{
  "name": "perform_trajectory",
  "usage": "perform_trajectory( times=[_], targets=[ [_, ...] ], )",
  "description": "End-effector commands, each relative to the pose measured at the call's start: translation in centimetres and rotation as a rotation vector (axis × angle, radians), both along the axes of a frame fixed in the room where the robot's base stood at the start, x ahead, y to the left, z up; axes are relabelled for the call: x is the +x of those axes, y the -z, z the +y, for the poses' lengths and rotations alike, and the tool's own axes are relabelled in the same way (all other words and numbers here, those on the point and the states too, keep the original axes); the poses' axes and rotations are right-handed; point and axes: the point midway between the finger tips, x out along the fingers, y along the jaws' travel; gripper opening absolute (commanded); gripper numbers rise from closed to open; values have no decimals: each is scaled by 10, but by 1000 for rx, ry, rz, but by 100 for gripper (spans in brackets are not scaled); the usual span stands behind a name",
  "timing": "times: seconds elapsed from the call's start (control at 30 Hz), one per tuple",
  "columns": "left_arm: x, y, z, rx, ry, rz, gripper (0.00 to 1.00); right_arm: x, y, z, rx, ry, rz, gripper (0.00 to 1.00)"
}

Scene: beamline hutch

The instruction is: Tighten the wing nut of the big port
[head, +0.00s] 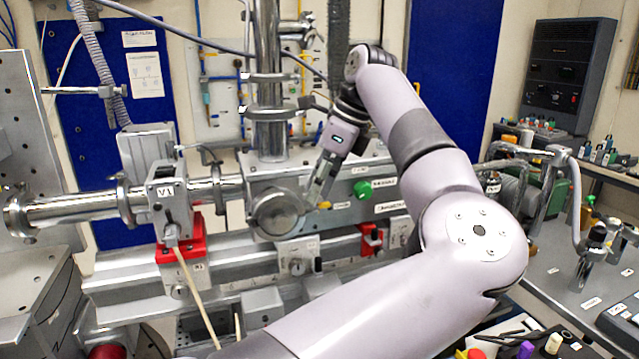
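The big port appears to be the round metal flange (277,213) on the front of the grey vacuum box in the middle of the head view. A small yellow, brass-like piece (325,205) shows just right of the flange; it may be the wing nut, but it is too small to be sure. My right gripper is not in view.
A green knob (362,189) sits just right of my gripper. A vertical pipe (268,80) rises behind. A cluttered bench (565,285) is at right.

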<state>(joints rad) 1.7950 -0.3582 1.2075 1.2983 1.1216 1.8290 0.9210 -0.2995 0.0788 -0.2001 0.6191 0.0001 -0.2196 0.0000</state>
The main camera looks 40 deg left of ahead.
Motion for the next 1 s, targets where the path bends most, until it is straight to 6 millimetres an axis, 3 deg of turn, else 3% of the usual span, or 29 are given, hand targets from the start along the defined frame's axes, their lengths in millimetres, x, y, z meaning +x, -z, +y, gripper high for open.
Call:
perform_trajectory(
  times=[0.17,0.53,0.8,1.0],
  targets=[
    [3,-12,-3,1,2,-1,23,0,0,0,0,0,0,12],
    [17,-86,-31,1,6,-3,23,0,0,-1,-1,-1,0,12],
    [21,-106,-39,-1,1,1,23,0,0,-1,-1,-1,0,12],
    [22,-111,-41,1,1,0,23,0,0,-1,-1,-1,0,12]
  ],
)
